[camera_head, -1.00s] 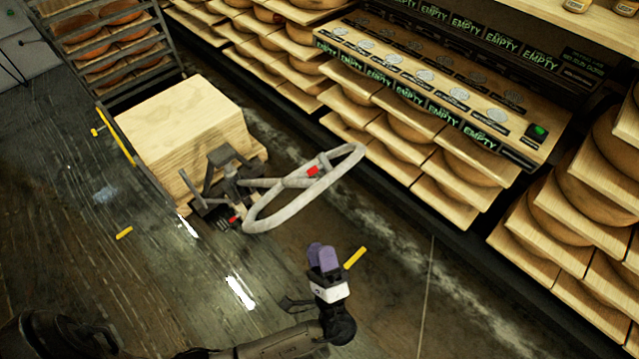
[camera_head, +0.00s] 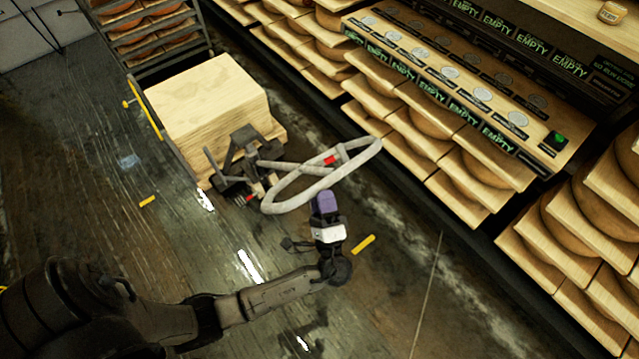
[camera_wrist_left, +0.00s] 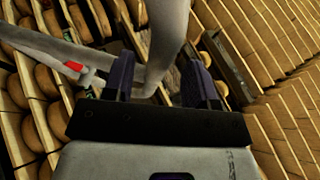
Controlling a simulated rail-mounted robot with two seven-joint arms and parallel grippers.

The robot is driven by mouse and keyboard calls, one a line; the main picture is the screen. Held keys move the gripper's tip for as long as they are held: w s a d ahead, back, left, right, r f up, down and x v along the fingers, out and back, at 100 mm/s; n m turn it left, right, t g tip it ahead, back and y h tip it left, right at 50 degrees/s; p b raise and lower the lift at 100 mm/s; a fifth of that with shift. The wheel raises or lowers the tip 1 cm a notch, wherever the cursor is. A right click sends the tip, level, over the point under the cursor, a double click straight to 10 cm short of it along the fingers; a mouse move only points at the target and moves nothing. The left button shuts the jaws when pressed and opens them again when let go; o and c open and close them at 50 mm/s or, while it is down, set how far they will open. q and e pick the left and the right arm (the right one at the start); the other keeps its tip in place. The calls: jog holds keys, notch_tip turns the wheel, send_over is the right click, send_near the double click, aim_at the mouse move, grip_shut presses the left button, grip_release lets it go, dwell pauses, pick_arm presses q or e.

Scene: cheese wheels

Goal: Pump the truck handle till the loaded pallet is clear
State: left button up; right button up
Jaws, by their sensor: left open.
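The pallet truck's pale grey loop handle (camera_head: 283,204) with a red part leans out to the right from the truck's dark base (camera_head: 237,168). A pallet load of stacked pale boards (camera_head: 205,100) sits on the truck behind it. My right gripper is not in view.
Shelves of cheese wheels on boards (camera_head: 425,140) run along the right, with a ledge of "EMPTY" labels (camera_head: 450,90). A cheese rack (camera_head: 150,40) stands behind the load. Yellow floor marks (camera_head: 363,244) lie on the wet dark floor. Open floor lies left of the truck.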

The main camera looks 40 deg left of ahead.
aim_at(319, 188)
pick_arm(q)
jog(key=shift+x, duration=1.55)
grip_shut()
